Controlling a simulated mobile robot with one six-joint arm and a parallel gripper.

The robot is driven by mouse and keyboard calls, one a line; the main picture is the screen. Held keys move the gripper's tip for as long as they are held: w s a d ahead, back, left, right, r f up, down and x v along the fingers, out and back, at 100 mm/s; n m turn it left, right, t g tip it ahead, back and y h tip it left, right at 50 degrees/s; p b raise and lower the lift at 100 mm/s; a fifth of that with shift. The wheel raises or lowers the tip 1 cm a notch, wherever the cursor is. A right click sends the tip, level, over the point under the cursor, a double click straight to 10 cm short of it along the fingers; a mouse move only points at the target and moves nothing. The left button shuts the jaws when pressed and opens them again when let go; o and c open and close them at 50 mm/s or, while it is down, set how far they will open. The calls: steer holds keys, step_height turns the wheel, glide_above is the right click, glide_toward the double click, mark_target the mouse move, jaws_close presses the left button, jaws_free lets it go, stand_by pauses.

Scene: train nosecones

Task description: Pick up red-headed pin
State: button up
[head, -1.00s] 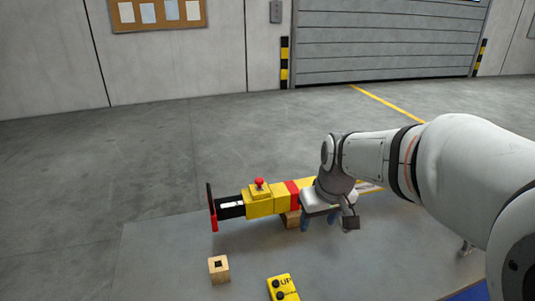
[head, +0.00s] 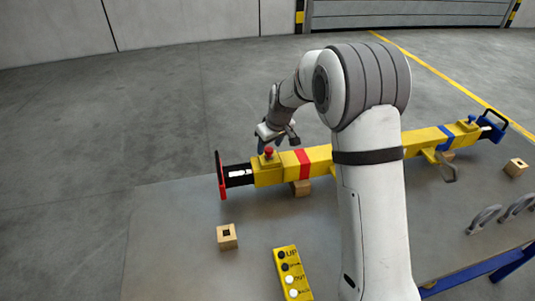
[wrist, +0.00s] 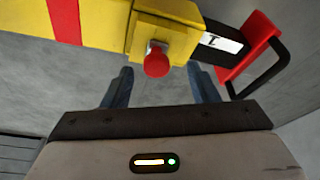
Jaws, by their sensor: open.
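The red-headed pin (head: 268,150) stands upright in the yellow block near the red-handled end of a long yellow bar (head: 320,155). In the wrist view the pin's round red head (wrist: 157,62) shows on its light metal collar, just beyond and between the two fingers. My gripper (head: 267,136) is open and empty, close above and behind the pin in the head view. In the wrist view its two blue-grey fingers (wrist: 162,84) are spread apart, one on each side of the pin. I cannot tell whether either finger touches anything.
A red handle (head: 221,176) ends the bar at left; a blue handle (head: 494,126) ends it at right. Wooden blocks (head: 227,236) and a yellow button box (head: 291,273) stand on the grey table (head: 180,255). Metal loops (head: 484,219) are at right.

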mark_target(269, 150)
steer(key=shift+p+x, duration=0.45)
steer(key=shift+x, duration=1.35)
steer(key=shift+d, duration=0.15)
steer(key=shift+c, duration=0.5)
steer(key=c, duration=1)
steer(key=shift+o, duration=0.2)
